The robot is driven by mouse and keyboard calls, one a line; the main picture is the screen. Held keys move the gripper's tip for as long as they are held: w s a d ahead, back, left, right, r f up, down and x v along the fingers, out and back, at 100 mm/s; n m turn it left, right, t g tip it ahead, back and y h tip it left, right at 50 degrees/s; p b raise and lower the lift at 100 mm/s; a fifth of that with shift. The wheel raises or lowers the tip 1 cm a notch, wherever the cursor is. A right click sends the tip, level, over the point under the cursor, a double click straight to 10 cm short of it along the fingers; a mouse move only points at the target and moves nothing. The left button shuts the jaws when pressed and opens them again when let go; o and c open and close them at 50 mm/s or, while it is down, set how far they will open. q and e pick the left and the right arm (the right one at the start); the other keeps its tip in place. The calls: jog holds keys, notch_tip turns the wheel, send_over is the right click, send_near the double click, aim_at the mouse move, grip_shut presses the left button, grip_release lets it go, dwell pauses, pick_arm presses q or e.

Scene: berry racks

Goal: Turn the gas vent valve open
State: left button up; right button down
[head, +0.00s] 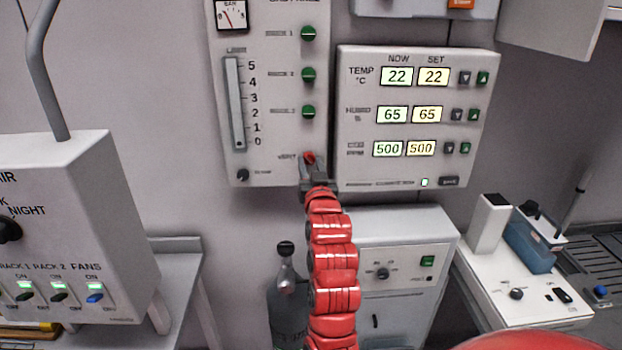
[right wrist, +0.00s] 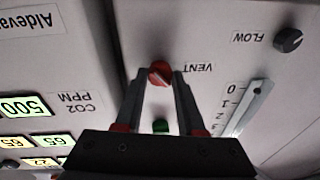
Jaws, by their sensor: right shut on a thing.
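The gas vent valve is a small red knob (head: 309,157) at the bottom of the gas panel (head: 275,165), beside the VENT label. In the right wrist view the red knob (right wrist: 160,73) sits between the tips of my right gripper (right wrist: 160,85). In the head view my right gripper (head: 311,172) reaches up to it from below, on the red arm. The right gripper is shut on the knob. The fingers hide part of the knob's sides, and its exact angle is hard to tell. My left gripper is not in view.
Green knobs (head: 308,75) stand in a column above the vent knob. A dark FLOW knob (head: 243,175) is at the panel's lower left. The climate panel (head: 488,70) with lit displays is close on the right. A switch box (head: 90,190) juts out at the left. A gas bottle (head: 286,305) stands below.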

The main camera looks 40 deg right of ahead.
jog(key=shift+f+m+b, duration=0.3)
jog(key=shift+m+b, duration=0.3)
jog(key=shift+m, duration=0.4)
jog(key=shift+w+a+m+h+b, duration=0.1)
jog(key=shift+m+h+b, duration=0.25)
jog(key=shift+m, duration=0.75)
jog(key=shift+r+m+h, duration=0.15)
jog(key=shift+m+h, duration=0.1)
jog(key=shift+m, duration=0.95)
jog(key=shift+m+g, duration=0.3)
jog(key=shift+m, duration=0.7)
jog(key=shift+m+h, duration=0.3)
jog(key=c, duration=0.5)
grip_release()
